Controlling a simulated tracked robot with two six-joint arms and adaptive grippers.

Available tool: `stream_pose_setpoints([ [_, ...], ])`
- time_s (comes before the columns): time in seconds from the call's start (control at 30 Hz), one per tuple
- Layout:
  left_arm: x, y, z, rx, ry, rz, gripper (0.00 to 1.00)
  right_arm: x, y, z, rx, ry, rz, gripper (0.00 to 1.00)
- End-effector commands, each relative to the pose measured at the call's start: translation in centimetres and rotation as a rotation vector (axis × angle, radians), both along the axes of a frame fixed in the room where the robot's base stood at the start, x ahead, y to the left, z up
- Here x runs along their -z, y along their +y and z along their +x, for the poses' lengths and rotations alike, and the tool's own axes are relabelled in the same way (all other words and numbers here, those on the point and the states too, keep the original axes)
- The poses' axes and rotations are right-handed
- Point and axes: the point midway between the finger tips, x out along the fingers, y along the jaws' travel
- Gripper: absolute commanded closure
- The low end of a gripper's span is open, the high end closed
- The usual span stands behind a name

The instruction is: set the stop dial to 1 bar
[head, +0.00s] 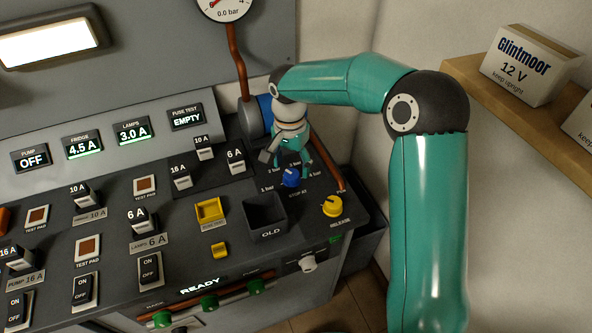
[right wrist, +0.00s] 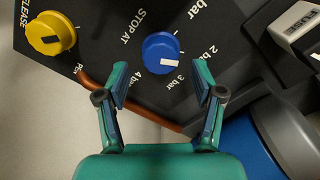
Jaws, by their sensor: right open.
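The stop dial is a blue knob (head: 291,178) on the dark panel, near the yellow release knob (head: 332,206). In the right wrist view the blue knob (right wrist: 160,47) has a white mark pointing towards the "3 bar" label. My right gripper (head: 292,165) is just behind the dial in the head view. In the right wrist view my right gripper (right wrist: 161,82) is open and empty; the dial shows beyond its fingertips, apparently apart from them. The round gauge (head: 226,8) reads 0.0 bar. My left gripper is out of view.
The yellow release knob (right wrist: 50,34) is left of the dial in the right wrist view. The OLD bin (head: 265,217) stands beside the dial. A copper pipe (head: 237,65) and a blue cylinder (head: 266,112) are behind. A shelf with boxes (head: 530,62) is at right.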

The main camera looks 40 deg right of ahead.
Motion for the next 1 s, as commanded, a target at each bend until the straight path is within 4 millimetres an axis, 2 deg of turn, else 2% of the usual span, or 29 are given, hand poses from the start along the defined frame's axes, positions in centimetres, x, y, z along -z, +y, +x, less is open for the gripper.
stream_pose_setpoints([
  [0.03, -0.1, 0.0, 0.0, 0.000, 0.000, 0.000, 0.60, 0.9, 0.0, -0.1, -0.001, 0.005, 0.001, 0.32],
  [0.2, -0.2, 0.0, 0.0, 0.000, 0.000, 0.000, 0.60, 2.7, 0.0, -0.1, 0.000, 0.003, 0.001, 0.32],
  [0.6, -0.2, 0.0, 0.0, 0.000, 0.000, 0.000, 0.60, 3.4, -0.1, -0.1, 0.001, 0.000, 0.000, 0.32],
  [0.67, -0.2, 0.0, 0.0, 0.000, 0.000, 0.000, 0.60, 3.4, -0.1, -0.1, 0.001, 0.000, 0.000, 0.41],
  [0.97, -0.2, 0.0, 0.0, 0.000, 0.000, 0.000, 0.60, 3.4, -0.1, -0.2, 0.001, 0.001, 0.000, 0.91],
  [1.0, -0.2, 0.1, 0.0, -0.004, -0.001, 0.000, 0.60, 3.4, -1.5, -0.2, 0.008, 0.001, 0.000, 0.92],
])
